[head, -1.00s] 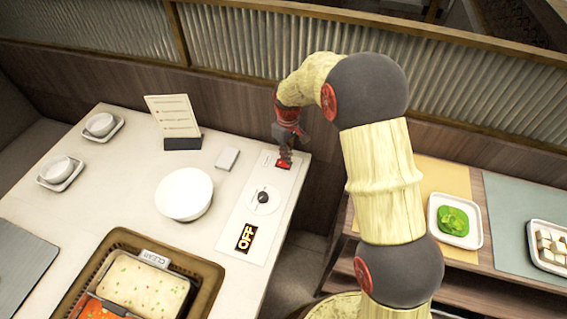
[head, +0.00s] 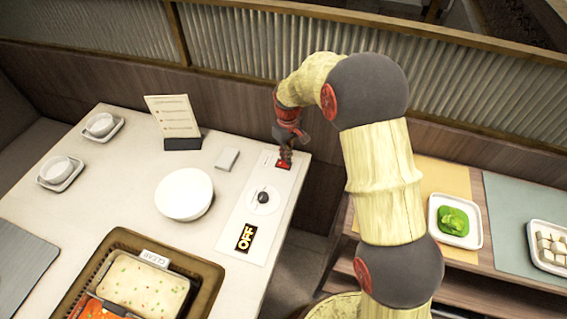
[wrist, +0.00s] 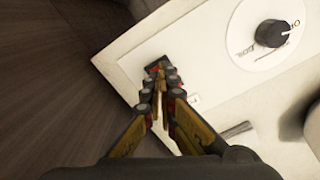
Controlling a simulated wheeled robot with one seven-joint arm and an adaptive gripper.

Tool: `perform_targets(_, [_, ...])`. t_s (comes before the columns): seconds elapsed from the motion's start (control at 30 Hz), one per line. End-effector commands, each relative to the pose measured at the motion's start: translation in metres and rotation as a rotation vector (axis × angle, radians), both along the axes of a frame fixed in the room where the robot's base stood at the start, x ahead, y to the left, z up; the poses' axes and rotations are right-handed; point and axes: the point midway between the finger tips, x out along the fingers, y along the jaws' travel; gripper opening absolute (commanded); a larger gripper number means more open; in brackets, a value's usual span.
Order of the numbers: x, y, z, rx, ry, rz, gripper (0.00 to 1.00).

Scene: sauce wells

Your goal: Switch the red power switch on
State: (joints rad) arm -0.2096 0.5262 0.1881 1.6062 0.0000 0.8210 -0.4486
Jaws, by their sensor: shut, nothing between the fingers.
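The red power switch (head: 283,164) is set in the white control panel (head: 232,226) at the table's far right corner. My gripper (head: 286,156) is shut and points down right at the switch, covering part of it. In the wrist view the closed fingertips (wrist: 160,70) are over the switch, and only a dark edge shows beyond them. I cannot tell whether the tips touch it or which way it is tipped. The display (head: 246,238) on the panel reads OFF.
A black dial (head: 263,197) sits on the panel near the switch. A white bowl (head: 184,193), a small white block (head: 227,159) and a menu stand (head: 182,143) are to the left. A divided pot (head: 145,287) is in front. A side shelf holds food trays (head: 455,221).

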Motion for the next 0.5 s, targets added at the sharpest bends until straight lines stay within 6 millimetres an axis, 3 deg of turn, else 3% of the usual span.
perform_targets(0.5, [0.0001,0.0,-0.0066,0.0,0.0,0.0,0.0])
